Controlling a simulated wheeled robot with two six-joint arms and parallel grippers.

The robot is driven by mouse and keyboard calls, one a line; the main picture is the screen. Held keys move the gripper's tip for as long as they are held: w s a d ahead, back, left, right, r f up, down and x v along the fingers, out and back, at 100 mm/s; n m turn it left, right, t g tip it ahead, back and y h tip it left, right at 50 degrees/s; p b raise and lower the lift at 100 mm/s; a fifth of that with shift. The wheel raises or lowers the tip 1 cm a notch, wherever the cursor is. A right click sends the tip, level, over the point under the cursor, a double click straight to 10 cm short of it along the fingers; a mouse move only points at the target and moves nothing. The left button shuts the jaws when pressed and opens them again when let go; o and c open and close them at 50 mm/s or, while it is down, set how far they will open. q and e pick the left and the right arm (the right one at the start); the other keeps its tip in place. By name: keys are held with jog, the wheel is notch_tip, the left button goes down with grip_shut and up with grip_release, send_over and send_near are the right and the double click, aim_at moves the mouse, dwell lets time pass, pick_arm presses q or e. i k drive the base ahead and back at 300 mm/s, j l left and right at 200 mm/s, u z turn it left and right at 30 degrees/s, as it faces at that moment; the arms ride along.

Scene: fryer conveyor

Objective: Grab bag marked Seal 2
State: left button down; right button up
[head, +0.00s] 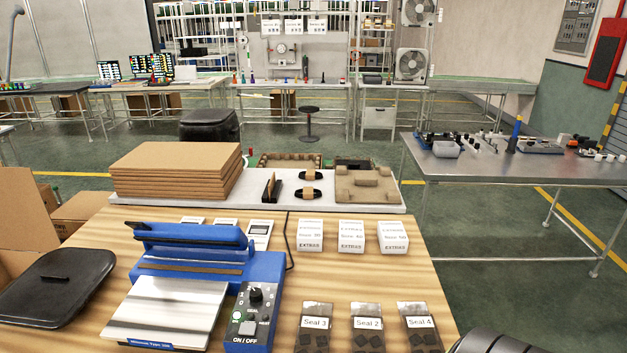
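The bag marked Seal 2 (368,339) lies on the wooden table near its front edge, in the middle of a row of three. It is dark and see-through, with a white label and dark pieces inside. The Seal 3 bag (314,339) lies to its left and the Seal 4 bag (424,338) to its right, each with a small gap. The lower ends of the bags are near the picture's bottom edge.
A blue heat sealer (195,262) stands left of the bags. White EXTRAS boxes (351,237) stand behind them, with bare wood between. A black lidded object (58,284) is at left. Stacked cardboard (178,170) lies at the back. A dark ribbed object (492,341) is at bottom right.

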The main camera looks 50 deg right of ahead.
aim_at(367, 330)
jog(key=z, duration=1.85)
